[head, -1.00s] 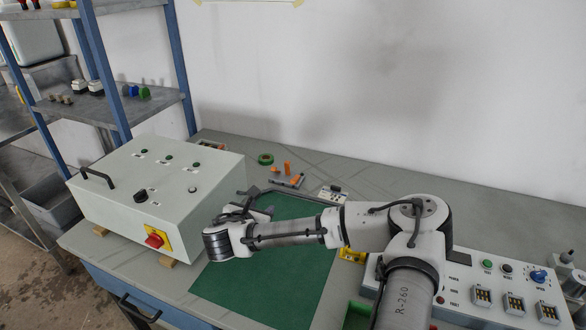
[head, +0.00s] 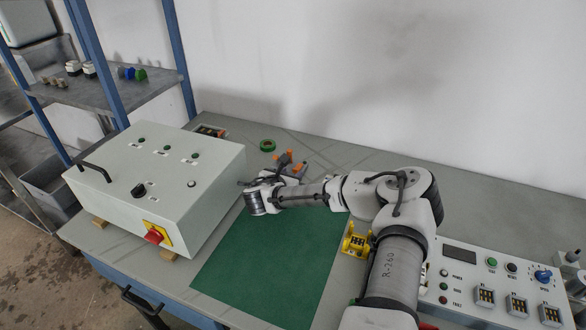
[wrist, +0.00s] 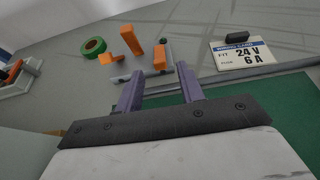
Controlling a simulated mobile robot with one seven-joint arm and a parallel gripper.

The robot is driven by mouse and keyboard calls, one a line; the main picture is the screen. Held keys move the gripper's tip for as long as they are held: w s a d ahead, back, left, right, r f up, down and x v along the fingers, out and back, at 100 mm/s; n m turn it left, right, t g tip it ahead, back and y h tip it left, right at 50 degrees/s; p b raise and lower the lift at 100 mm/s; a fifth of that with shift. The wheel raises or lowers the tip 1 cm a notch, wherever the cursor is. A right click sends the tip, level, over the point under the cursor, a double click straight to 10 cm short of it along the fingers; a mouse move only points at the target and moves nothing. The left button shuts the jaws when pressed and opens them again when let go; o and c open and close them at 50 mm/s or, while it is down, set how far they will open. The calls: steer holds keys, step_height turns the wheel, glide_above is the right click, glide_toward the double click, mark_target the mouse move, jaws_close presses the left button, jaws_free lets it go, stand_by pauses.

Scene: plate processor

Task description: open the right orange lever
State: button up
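The right orange lever (wrist: 160,57) stands upright on a small light block on the grey bench in the wrist view. In the head view it shows as a small orange piece (head: 298,167) just beyond my wrist. Another orange lever (wrist: 132,40) and a smaller orange piece (wrist: 108,47) stand to its left. My gripper (wrist: 159,72) is open, its two purple fingers spread apart and empty. The right lever appears between and just ahead of the fingertips; I cannot tell the exact gap. In the head view my arm hides most of the gripper.
A grey rail (wrist: 270,68) edges the green mat (head: 265,265). A white control box (head: 160,165) stands at the left.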

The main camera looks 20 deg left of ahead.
mark_target(295, 170)
steer(key=shift+x, duration=1.65)
jaws_close()
